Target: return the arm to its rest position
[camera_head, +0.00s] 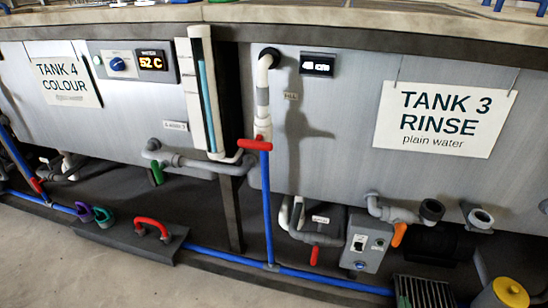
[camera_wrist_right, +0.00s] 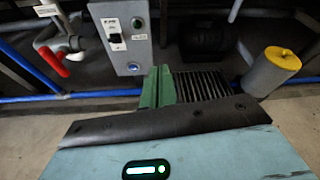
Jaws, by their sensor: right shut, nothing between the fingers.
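My right gripper (camera_wrist_right: 158,88) shows in the right wrist view as two green fingers side by side, shut with nothing between them. They stick out beyond the black front edge of my teal wrist body. Behind the fingers is a dark slatted grate (camera_wrist_right: 200,87), and a grey control box (camera_wrist_right: 124,42) is above and to the left. In the head view I cannot clearly make out the right gripper. The same grate (camera_head: 427,291) is at the lower right there. My left gripper is in neither view.
Tank 4 (camera_head: 130,115) and Tank 3 (camera_head: 335,125) fill the head view. A blue floor pipe (camera_head: 330,281) runs below them, with a red-handled valve (camera_head: 255,144) on an upright. A grey post with a yellow cap (camera_wrist_right: 282,57) stands right of the grate. Bare floor (camera_head: 60,262) lies in front.

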